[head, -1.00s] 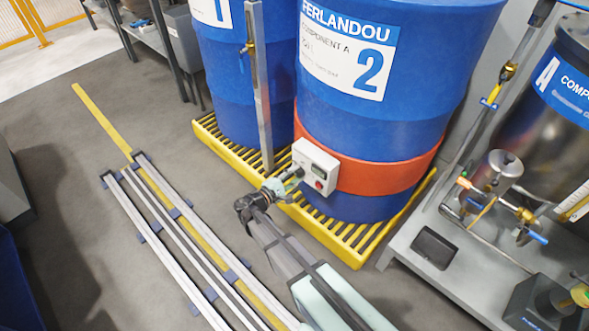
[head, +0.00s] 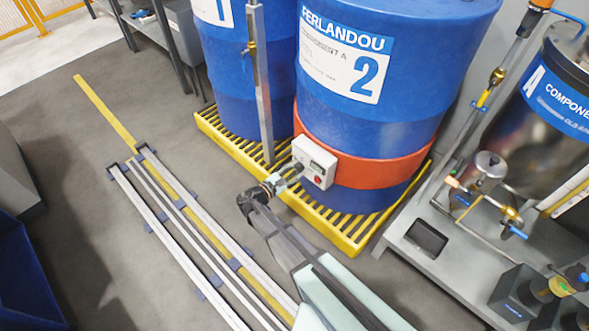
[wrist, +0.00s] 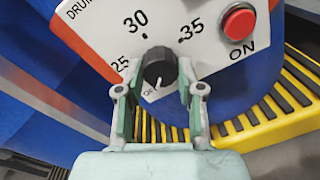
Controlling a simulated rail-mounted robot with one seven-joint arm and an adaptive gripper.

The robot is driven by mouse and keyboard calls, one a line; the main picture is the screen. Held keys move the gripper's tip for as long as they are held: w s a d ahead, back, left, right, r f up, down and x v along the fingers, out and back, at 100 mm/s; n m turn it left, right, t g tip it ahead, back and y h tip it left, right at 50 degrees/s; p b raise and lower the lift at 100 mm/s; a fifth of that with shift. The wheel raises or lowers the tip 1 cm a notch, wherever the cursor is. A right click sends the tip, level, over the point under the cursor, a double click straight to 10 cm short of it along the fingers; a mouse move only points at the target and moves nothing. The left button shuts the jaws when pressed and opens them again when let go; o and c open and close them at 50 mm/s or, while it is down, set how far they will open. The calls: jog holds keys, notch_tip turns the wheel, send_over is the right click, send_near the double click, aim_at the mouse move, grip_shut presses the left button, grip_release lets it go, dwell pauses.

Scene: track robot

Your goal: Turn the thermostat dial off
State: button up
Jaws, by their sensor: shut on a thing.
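The thermostat is a white control box (head: 315,162) on the orange band around the blue drum 2. In the wrist view its black round dial (wrist: 160,66) has a white pointer line on its lower part, pointing down near a small, partly legible mark. Printed numbers 25, 30 and 35 stand around the dial. My gripper (wrist: 157,80) has one finger on each side of the dial and is shut on it. In the head view my gripper (head: 287,177) reaches the box's left front, and the dial is mostly hidden.
A red button (wrist: 237,20) marked ON is right of the dial. The orange heater band (head: 375,172) wraps the blue drum (head: 390,115), which stands on a yellow slatted pallet (head: 345,238). A grey bench with pipes and a metal tank is at right. Floor rails lie left.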

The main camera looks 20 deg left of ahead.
jog(key=shift+r, duration=0.1)
jog(key=o, duration=1.2)
jog(key=shift+w+d, duration=0.1)
jog(key=shift+c, duration=0.2)
jog(key=v, duration=1.2)
